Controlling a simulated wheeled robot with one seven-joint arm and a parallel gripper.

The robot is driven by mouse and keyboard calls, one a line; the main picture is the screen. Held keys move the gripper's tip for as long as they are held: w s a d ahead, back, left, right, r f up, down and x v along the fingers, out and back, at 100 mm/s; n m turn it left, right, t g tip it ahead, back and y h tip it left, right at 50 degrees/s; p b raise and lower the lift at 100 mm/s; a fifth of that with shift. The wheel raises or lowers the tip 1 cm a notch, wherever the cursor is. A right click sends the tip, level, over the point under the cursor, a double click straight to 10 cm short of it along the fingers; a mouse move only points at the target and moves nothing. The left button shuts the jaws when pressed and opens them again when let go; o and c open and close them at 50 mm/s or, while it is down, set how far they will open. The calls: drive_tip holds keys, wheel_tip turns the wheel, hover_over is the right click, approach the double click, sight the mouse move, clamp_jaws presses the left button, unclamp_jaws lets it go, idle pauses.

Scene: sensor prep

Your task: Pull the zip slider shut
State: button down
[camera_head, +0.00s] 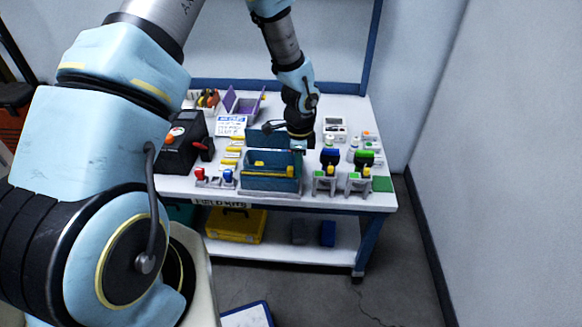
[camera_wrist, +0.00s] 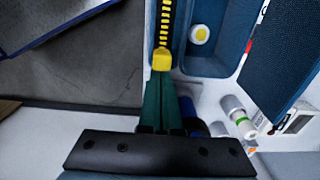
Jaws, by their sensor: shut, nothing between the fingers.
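The yellow zip slider (camera_wrist: 162,60) sits at the near end of the visible yellow-and-black zip track (camera_wrist: 165,22) in the wrist view. The track runs along the front rim of an open blue case (camera_head: 270,184). The case's raised lid (camera_wrist: 288,55) stands at the right in the wrist view. My gripper (camera_wrist: 161,82) is shut and empty, its green fingers pointing at the slider. The fingertips are right at the slider's near edge; I cannot tell whether they touch it. In the head view my gripper (camera_head: 298,148) is over the right end of the case.
A round white item with a yellow centre (camera_wrist: 200,34) lies in the case. Small stands (camera_head: 325,182) are right of the case on the white table (camera_head: 285,202). Small vials (camera_wrist: 238,115) lie beside the case.

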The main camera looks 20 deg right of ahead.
sight(255, 174)
drive_tip(key=shift+w+a+p, duration=0.55)
drive_tip(key=shift+w+a, duration=0.4)
drive_tip(key=shift+a, duration=1.1)
drive_tip(key=shift+w+a+p, duration=0.6)
drive_tip(key=shift+w+a, duration=0.3)
drive_tip(key=shift+a, duration=1.1)
drive_tip(key=shift+w+a+p, duration=0.55)
drive_tip(key=shift+w+a, duration=0.4)
drive_tip(key=shift+a, duration=1.1)
drive_tip(key=shift+s+d, duration=0.15)
drive_tip(key=shift+d, duration=0.25)
wheel_tip(255, 174, up, 7)
drive_tip(key=p, duration=0.6)
drive_tip(key=s+a+r+n, duration=0.4)
drive_tip(key=a+r+n, duration=0.5)
drive_tip(key=r+n, duration=0.2)
drive_tip(key=s+a+r+n+t, duration=0.1)
drive_tip(key=s+a+r+n, duration=0.4)
drive_tip(key=a+r+n, duration=0.4)
wheel_tip(255, 174, up, 5)
drive_tip(key=shift+s+a+n+t, duration=0.2)
drive_tip(key=shift+a+n+t, duration=0.15)
drive_tip(key=shift+n, duration=0.65)
